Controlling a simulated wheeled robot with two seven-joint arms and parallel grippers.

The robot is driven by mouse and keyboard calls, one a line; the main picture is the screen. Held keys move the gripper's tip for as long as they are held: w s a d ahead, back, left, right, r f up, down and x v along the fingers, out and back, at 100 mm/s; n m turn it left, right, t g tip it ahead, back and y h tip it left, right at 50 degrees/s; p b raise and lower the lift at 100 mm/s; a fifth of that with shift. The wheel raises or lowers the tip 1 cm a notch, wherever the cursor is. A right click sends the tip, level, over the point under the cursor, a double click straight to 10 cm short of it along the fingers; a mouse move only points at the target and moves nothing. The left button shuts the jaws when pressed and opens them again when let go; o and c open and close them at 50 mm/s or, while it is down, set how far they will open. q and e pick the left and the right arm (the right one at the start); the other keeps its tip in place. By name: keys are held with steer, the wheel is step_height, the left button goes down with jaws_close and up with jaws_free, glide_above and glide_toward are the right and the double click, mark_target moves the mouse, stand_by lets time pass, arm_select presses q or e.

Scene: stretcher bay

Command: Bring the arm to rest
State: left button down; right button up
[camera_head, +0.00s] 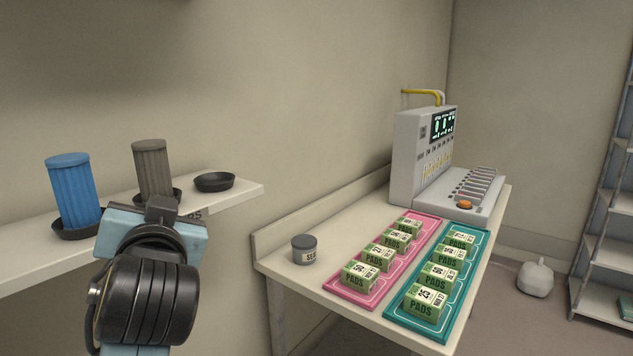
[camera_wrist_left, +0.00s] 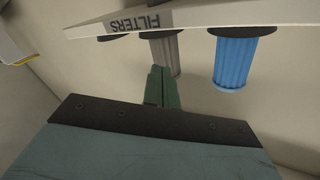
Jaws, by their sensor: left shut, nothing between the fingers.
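My left arm reaches in from the bottom left of the head view, with its gripper (camera_head: 160,208) in front of the filter shelf (camera_head: 240,193). In the wrist view the two green fingers (camera_wrist_left: 161,82) are shut together with nothing between them. The view is upside down there, and the fingertips overlap the picture of the grey filter (camera_wrist_left: 165,58); I cannot tell the gap. In the head view the grey filter (camera_head: 152,168) stands upright in a black holder, behind my wrist. My right gripper is in neither view.
A blue filter (camera_head: 72,188) stands upright left of my wrist; an empty black dish (camera_head: 214,182) is to the right. The table (camera_head: 285,237) holds a grey jar (camera_head: 304,250), pink (camera_head: 344,292) and teal (camera_head: 398,314) trays of pads boxes, and a console (camera_head: 418,150).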

arm_select(q)
steer(key=s+f+m+g+h, duration=0.1)
steer(key=s+f+g+h, duration=0.2)
steer(key=f, duration=1)
steer(key=s+f+m+g+h, duration=0.15)
steer(key=s+f+g, duration=0.3)
steer(key=f, duration=0.95)
steer(key=s+f+g+h, duration=0.2)
steer(key=s+f+g, duration=0.1)
steer(key=s+f, duration=0.55)
steer(key=s+f+g+h, duration=0.1)
steer(key=s+f+g, duration=0.2)
steer(key=s+f, duration=0.75)
steer(key=f, duration=1)
steer(key=s+f, duration=0.3)
steer(key=f, duration=0.9)
steer(key=s+a+f+g, duration=0.2)
steer(key=s+f, duration=1)
steer(key=s, duration=0.3)
steer(key=shift+a+f, duration=0.35)
